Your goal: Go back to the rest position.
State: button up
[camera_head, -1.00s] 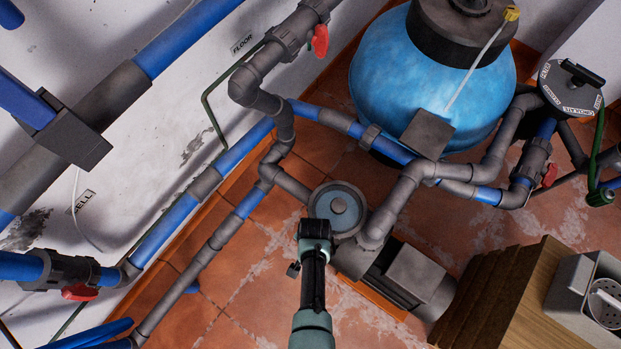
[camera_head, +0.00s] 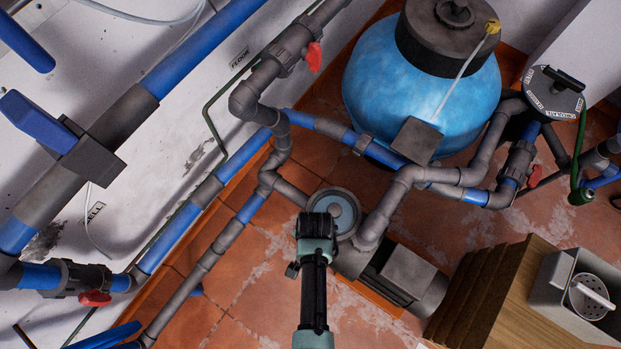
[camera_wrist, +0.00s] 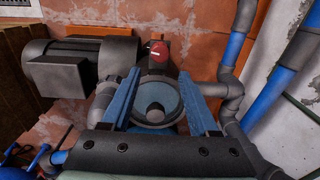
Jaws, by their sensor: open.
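My gripper (camera_wrist: 160,77) is open in the wrist view, with its two blue fingers apart and nothing held between them. Beyond and between the fingers is the pump's round strainer lid (camera_wrist: 155,99), clear with a grey knob. In the head view my arm reaches up from the bottom edge, and its end covers part of the same lid (camera_head: 344,208). My fingertips are hidden there. I cannot tell how far the fingers are from the lid. No paint tins show.
The grey pump motor (camera_head: 403,272) sits beside the lid. A blue filter tank (camera_head: 420,95) stands behind, with grey and blue pipes (camera_head: 210,255) running close on both sides. A wooden block (camera_head: 490,290) and a grey bin (camera_head: 550,290) stand at right.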

jog(key=shift+r, duration=0.7)
